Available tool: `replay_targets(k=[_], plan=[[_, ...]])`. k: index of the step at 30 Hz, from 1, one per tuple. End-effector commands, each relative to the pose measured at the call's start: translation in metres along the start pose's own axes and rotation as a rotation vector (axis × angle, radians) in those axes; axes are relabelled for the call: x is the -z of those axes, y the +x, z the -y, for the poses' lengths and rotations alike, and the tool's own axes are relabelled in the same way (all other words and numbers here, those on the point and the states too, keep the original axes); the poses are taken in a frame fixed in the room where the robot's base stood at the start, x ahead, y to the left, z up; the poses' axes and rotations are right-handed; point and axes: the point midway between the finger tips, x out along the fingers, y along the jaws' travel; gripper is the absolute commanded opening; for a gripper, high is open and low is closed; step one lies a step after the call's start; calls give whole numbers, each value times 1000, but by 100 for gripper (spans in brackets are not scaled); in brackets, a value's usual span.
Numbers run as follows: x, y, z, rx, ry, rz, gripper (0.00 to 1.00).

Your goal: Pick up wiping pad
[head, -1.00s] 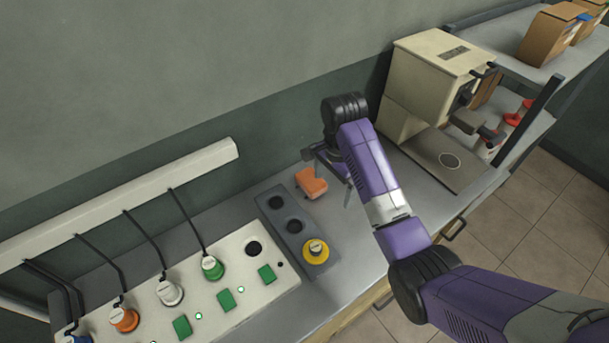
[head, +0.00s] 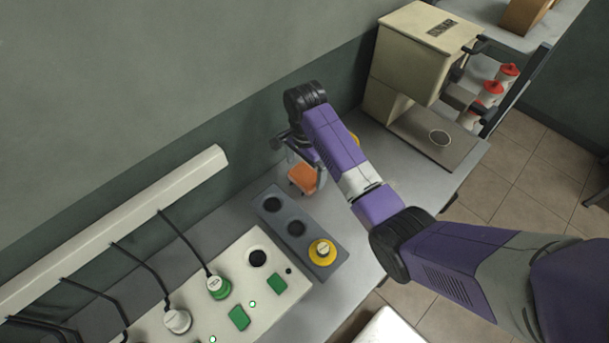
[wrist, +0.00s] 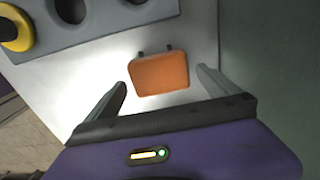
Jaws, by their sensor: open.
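The wiping pad is an orange block (head: 303,177) on the grey counter between the wall and the dark holder. In the wrist view the orange pad (wrist: 160,74) lies just beyond and between my fingertips, with a small gap on either side and two small dark bits along its far edge. My gripper (head: 306,165) is above the pad in the head view, and its fingers partly frame it. In the wrist view my gripper (wrist: 161,80) is open and holds nothing. Whether the fingertips reach down to the pad's height is hard to tell.
A white panel (head: 215,315) with corded plugs is at lower left. A beige machine (head: 402,67) stands behind my arm. The wall (wrist: 270,60) is close on the pad's right in the wrist view.

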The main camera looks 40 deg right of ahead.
Motion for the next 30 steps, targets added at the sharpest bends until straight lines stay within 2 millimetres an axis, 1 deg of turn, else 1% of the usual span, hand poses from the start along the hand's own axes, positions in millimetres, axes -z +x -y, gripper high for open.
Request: replay_targets(k=[3,6,9,15,17,21,24,30], plan=[[0,17,-1,-3,0,1,100],[0,28,-1,-2,0,1,100],[0,32,-1,0,0,1,100],[0,33,0,0,0,1,100],[0,33,-1,0,0,1,90],[0,33,-1,0,0,1,63],[0,33,-1,0,0,1,46],[0,33,0,0,0,0,46]])
